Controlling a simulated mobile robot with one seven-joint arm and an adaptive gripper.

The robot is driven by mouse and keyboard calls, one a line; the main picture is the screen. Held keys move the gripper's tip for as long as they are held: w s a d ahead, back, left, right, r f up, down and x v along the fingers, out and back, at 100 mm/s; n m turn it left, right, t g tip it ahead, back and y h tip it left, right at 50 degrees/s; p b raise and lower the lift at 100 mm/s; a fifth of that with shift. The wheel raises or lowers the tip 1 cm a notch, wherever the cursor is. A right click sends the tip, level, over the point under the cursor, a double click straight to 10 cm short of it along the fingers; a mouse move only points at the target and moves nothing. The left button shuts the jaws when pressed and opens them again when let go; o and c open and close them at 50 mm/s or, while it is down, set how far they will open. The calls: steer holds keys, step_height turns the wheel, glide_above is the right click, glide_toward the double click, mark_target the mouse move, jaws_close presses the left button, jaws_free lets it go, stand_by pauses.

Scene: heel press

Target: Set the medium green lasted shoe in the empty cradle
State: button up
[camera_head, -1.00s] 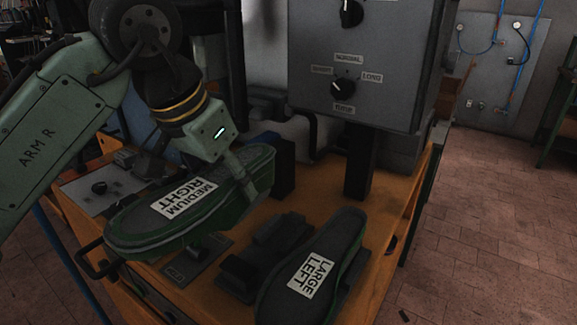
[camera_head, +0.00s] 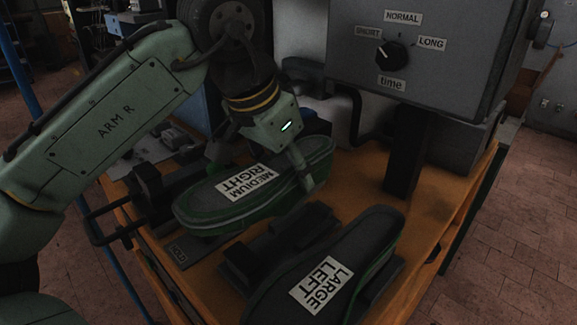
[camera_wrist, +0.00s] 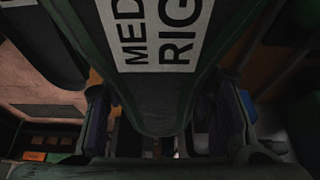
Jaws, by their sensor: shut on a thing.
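The green lasted shoe labelled MEDIUM RIGHT (camera_head: 215,203) hangs in my gripper (camera_head: 263,170), whose fingers are shut on its sides near its far end. In the wrist view the shoe (camera_wrist: 155,95) lies between the two fingers (camera_wrist: 163,122). A black cradle (camera_head: 262,262) with nothing on it stands on the bench, just in front and right of the shoe.
A shoe labelled LARGE LEFT (camera_head: 345,262) sits right of the bare cradle, close to it. Another black fixture (camera_head: 150,185) stands left of the held shoe. A grey control box (camera_head: 420,50) on a dark post rises behind. A black handle bar (camera_head: 105,225) juts from the bench's left edge.

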mark_target(265, 171)
steer(key=shift+f+b, duration=1.35)
steer(key=shift+f, duration=0.25)
steer(key=shift+f+b, duration=1.05)
steer(key=shift+f, duration=1.05)
steer(key=shift+f, duration=0.65)
steer(key=o, duration=1.5)
steer(key=v, duration=1.2)
